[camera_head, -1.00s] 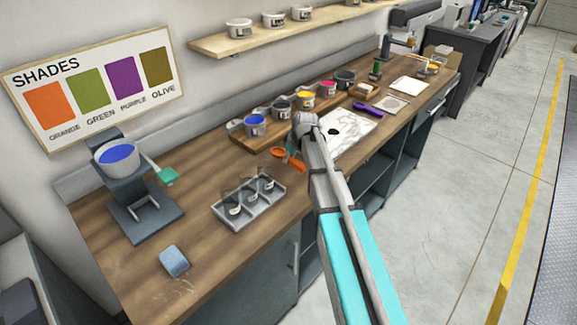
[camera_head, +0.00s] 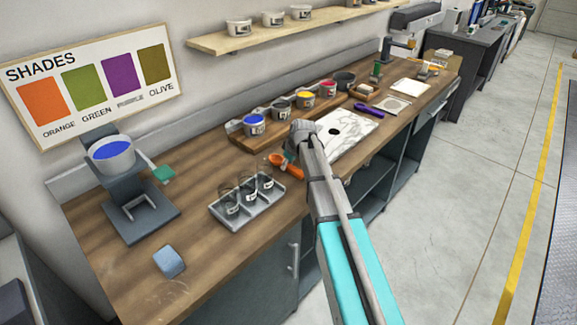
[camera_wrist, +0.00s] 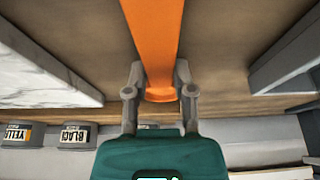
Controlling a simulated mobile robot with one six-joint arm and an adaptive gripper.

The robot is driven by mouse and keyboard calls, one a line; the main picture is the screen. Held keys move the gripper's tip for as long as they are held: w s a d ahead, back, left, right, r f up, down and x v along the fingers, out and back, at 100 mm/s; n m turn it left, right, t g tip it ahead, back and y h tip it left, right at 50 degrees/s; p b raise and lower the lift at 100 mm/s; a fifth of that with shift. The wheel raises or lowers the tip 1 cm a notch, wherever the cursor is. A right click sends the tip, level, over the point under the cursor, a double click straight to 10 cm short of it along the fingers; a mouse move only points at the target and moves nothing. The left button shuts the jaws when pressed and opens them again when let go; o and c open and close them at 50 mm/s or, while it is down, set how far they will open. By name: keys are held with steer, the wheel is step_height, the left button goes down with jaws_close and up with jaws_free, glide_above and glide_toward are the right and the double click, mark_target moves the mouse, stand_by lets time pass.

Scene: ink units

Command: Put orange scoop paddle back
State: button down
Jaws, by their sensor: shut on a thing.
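The orange scoop paddle (camera_head: 276,159) is on the wooden bench in the head view, just right of the grey jar tray (camera_head: 270,203); I cannot tell whether it touches the bench. Its flat orange handle (camera_wrist: 155,40) runs down the middle of the wrist view. My gripper (camera_wrist: 160,92) is shut on the handle near its end, one grey finger on each side. In the head view my wrist hides most of the gripper.
A white marbled slab (camera_head: 345,137) lies right of my wrist. Paint cups, including a yellow one (camera_head: 254,126), stand on a wooden board behind. A stand with a blue-filled pot (camera_head: 112,152) is left. A blue-grey block (camera_head: 169,261) sits on clear bench in front.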

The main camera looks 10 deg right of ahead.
steer(key=shift+f, duration=0.15)
steer(key=shift+c, duration=2.3)
jaws_free()
steer(key=shift+r, duration=0.2)
steer(key=p+v, duration=1.1)
steer(key=v, duration=0.1)
steer(key=s+a+f+m+g+h, duration=0.1)
steer(key=s+m, duration=0.6)
steer(key=s, duration=1.8)
steer(key=shift+s+a+f+g+h, duration=0.2)
steer(key=shift+s+a+g+h, duration=0.35)
steer(key=shift+g, duration=0.65)
steer(key=shift+w, duration=0.15)
